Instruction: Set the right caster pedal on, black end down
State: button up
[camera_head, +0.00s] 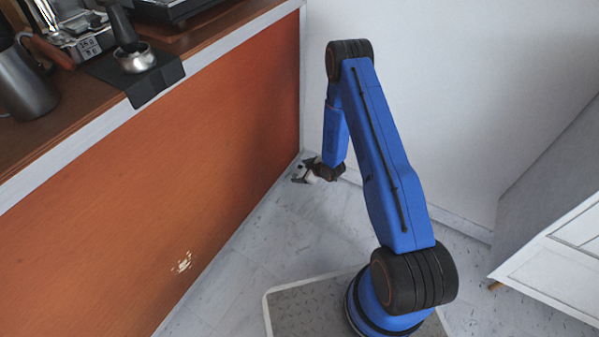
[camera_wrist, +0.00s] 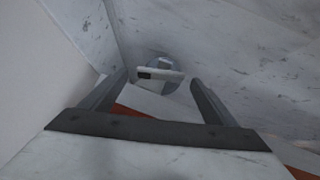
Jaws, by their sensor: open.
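The caster pedal (camera_wrist: 155,75) shows in the wrist view as a small pale bar with a black patch toward its left end. It sits at a grey, round caster (camera_wrist: 160,61) low by the floor. My gripper (camera_wrist: 159,79) is open, one finger on each side of the pedal in the picture. The pedal appears just beyond the fingertips; I cannot tell whether they touch it. In the head view my gripper (camera_head: 303,173) is small and low, near the far bottom corner of the cart. The pedal and caster cannot be made out there.
The cart's orange panel (camera_head: 190,160) stands close left of my gripper. A white wall (camera_head: 420,90) is behind it. A white cabinet (camera_head: 560,235) stands at right. Floor (camera_head: 285,240) is clear between. A portafilter (camera_head: 134,58) and steel pitcher (camera_head: 25,85) stand on the counter.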

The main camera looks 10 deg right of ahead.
jog(key=shift+x, duration=0.8)
jog(key=c, duration=1.1)
jog(key=shift+o, duration=0.2)
jog(key=shift+w+d+m+g+y, duration=0.15)
jog(key=shift+m+g+y, duration=0.35)
jog(key=shift+g+y, duration=0.15)
jog(key=shift+w+d+m+g+y, duration=0.15)
jog(key=shift+m+g+y, duration=0.45)
jog(key=shift+g+y, duration=0.3)
